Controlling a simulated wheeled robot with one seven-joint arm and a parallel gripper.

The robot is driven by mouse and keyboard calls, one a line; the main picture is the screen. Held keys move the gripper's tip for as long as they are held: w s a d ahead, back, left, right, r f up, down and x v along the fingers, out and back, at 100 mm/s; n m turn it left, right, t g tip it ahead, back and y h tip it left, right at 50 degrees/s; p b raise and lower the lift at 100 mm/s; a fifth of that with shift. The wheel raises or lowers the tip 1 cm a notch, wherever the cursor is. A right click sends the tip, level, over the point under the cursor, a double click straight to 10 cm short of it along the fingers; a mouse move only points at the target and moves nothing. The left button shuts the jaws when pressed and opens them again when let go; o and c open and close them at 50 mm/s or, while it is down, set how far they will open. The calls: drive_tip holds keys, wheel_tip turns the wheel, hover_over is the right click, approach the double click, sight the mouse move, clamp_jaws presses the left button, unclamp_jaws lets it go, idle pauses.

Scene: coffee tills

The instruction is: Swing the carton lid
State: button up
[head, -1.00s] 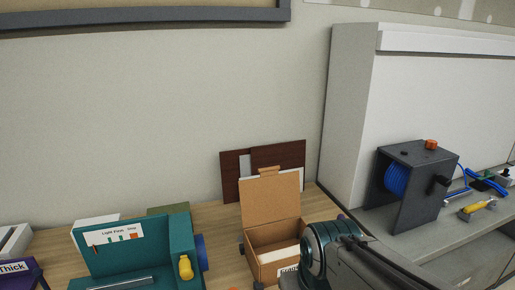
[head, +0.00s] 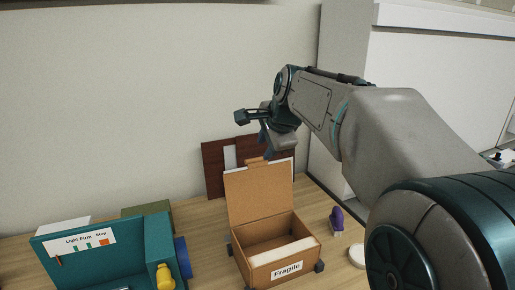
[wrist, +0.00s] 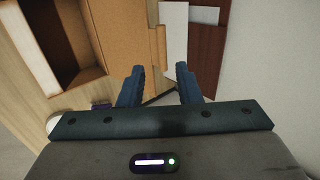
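A brown cardboard carton (head: 250,268) with a "Fragile" label stands on the wooden table in the head view. Its lid (head: 258,196) stands raised upright at the back, with a small tab on its top edge. My gripper (head: 262,135) is above and behind the lid, near its top edge in the picture. In the wrist view, my gripper (wrist: 160,72) has its two blue fingers apart with nothing between them. The lid (wrist: 122,35) and the carton's open inside (wrist: 65,50) show there beyond the fingers, to the left.
Dark red-brown boards (head: 214,168) lean on the wall behind the carton. A teal machine (head: 100,262) with a yellow knob stands left. A purple object (head: 337,219) and a white round item (head: 357,256) lie right of the carton.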

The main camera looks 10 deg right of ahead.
sight(258, 159)
drive_tip(key=b+x, duration=0.3)
drive_tip(key=x, duration=0.4)
drive_tip(key=shift+w+f, duration=0.45)
drive_tip(key=shift+w, duration=0.05)
drive_tip(key=shift+c, duration=0.4)
drive_tip(key=shift+r, duration=0.1)
drive_tip(key=c, duration=0.5)
drive_tip(key=shift+s+r, duration=0.1)
